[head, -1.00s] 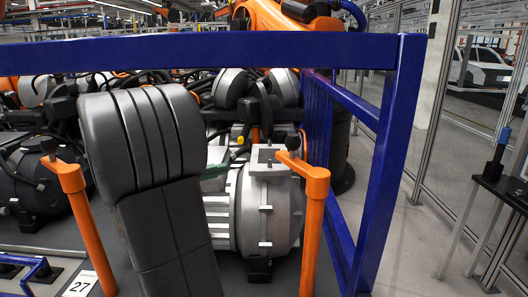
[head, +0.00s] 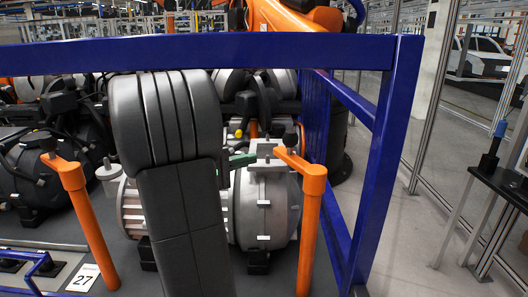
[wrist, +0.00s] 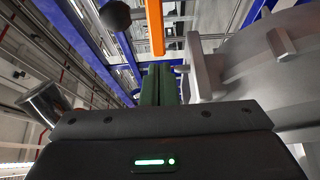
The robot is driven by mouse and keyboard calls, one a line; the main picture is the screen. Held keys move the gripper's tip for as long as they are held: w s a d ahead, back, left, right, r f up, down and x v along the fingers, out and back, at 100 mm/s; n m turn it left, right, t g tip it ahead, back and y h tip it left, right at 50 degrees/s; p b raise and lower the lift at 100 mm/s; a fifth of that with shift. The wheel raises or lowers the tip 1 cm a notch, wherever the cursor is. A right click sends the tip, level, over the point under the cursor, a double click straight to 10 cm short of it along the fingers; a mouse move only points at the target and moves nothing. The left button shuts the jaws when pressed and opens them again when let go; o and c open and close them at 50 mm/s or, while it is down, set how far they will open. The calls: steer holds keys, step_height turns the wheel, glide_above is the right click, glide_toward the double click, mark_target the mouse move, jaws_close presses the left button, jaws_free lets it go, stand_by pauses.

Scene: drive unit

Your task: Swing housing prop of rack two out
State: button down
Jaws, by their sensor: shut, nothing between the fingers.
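An orange housing prop (head: 312,200) stands upright at the right of the silver drive housing (head: 268,205), inside the blue rack frame. Its short top arm points left over the housing, and a black knob (head: 290,139) sits by it. Another orange prop (head: 84,205) stands at the left.
A blue beam (head: 200,52) crosses in front, with a blue post (head: 390,160) at the right. My grey arm hides part of the housing. A "27" tag (head: 83,277) lies at the lower left. The floor right of the rack is clear up to a black stand (head: 500,185).

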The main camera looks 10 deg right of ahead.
mark_target(274, 153)
steer(key=shift+p+x, duration=0.85)
steer(key=shift+x, duration=1.8)
steer(key=shift+w+d+f+m+g+b, duration=0.15)
steer(key=shift+w+d+m+g+b, duration=0.35)
steer(key=shift+d+g+b, duration=0.25)
steer(key=shift+w+d+m+g+h, duration=0.1)
steer(key=shift+d+m+g+h, duration=0.15)
steer(key=shift+g, duration=0.2)
steer(key=shift+a, duration=0.1)
